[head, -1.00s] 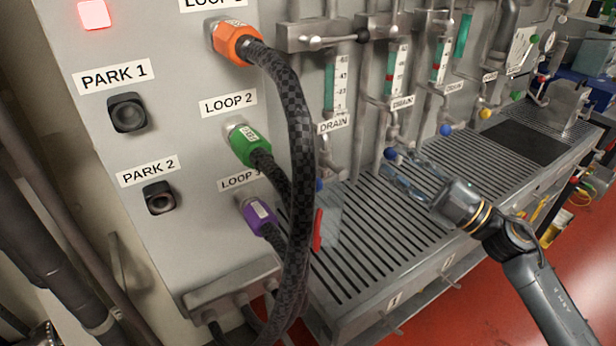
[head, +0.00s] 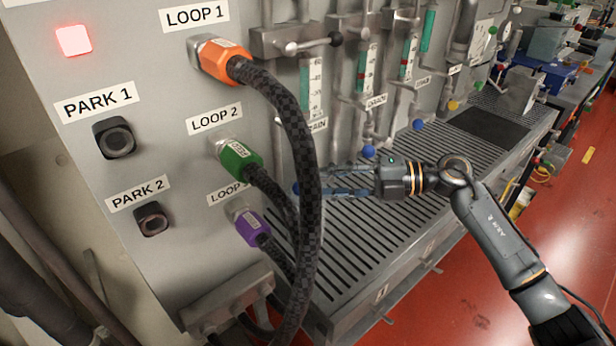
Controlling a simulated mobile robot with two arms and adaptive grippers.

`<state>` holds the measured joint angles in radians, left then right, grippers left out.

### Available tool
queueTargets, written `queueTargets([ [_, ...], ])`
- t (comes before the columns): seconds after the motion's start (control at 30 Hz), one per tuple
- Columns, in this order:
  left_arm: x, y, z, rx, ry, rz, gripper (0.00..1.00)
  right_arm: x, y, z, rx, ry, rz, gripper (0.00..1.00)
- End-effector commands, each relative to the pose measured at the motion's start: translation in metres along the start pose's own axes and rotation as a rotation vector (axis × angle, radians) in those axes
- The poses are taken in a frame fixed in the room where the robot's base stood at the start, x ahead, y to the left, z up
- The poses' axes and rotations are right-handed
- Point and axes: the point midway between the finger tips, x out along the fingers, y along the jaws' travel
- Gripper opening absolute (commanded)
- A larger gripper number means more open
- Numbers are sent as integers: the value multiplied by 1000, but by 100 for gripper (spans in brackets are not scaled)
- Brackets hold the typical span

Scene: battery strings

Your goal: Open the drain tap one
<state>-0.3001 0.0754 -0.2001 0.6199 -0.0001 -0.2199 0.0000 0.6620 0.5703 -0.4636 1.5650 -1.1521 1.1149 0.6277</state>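The first drain's blue tap knob (head: 296,188) shows in a small gap beside the thick black hose, low on the panel. Its partly covered DRAIN label (head: 318,124) is above. The tap's stem and lever are hidden, so I cannot tell its position. My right gripper (head: 335,183) comes in from the right above the slatted grate, fingers pointing left toward this knob. The fingers look apart, with nothing seen between them. Their tips pass behind the hose, so contact with the knob cannot be told. My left gripper is not in view.
The thick black hose (head: 303,150) from the orange LOOP 1 coupling (head: 222,62) hangs in front of the first drain. Green (head: 238,160) and purple (head: 254,228) couplings sit to its left. Further blue knobs (head: 368,151) (head: 418,125) stand to the right. The slatted grate (head: 350,255) is mostly clear.

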Motion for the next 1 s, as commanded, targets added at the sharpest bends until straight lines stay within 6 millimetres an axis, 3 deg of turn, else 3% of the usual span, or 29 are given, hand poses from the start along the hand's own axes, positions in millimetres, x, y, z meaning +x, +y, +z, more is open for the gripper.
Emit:
queueTargets([
  [0.1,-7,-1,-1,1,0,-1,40,21,3,-1,0,1,2,33],
  [0.3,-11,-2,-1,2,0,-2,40,41,1,0,0,0,1,33],
  [0.63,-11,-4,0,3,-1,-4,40,45,0,0,0,-1,0,33],
  [0.67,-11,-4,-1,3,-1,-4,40,45,0,0,0,-1,0,31],
  [0.8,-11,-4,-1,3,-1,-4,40,45,0,0,0,-1,0,2],
  [1.0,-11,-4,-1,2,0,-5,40,44,0,0,0,-1,0,0],
])
